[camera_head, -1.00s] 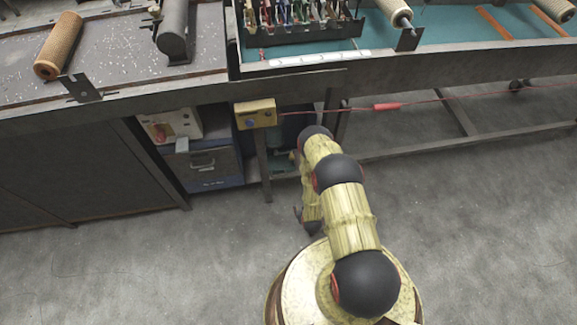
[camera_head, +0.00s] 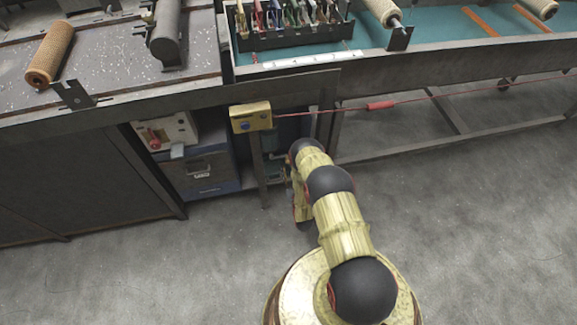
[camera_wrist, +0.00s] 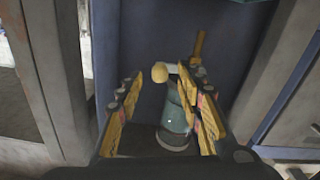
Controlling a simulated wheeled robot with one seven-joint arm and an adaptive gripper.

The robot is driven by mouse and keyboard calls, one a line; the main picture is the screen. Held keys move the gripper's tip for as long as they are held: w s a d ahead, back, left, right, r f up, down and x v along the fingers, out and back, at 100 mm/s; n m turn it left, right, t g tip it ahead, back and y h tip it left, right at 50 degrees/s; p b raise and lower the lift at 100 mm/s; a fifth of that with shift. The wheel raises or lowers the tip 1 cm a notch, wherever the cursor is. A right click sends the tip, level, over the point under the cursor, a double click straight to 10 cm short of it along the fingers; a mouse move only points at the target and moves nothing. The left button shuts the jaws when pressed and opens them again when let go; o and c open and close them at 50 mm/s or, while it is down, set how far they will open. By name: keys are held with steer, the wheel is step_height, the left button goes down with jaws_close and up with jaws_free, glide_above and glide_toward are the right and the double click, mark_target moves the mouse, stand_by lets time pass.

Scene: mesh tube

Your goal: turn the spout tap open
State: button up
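In the wrist view, a pale rounded spout end with a short neck (camera_wrist: 160,73) and an upright yellow lever (camera_wrist: 199,46) show just beyond my fingers. I take these for the spout tap. A teal cylindrical vessel (camera_wrist: 174,112) stands below it, partly covered by the right finger. My gripper (camera_wrist: 160,78) is open, with one yellow finger on each side of the spout end. I see nothing held, and cannot tell whether a finger touches the tap.
A blue-grey panel (camera_wrist: 145,38) stands behind the tap, with grey posts on both sides. In the head view, a yellow box with a blue button (camera_head: 250,117) hangs on the bench frame, with a red cable running right. A cabinet (camera_head: 205,172) stands under the bench. The floor is clear.

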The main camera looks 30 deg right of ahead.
steer(key=shift+b+x, duration=0.35)
steer(key=shift+x, duration=1.1)
steer(key=shift+c, duration=0.8)
steer(key=c, duration=0.7)
jaws_close()
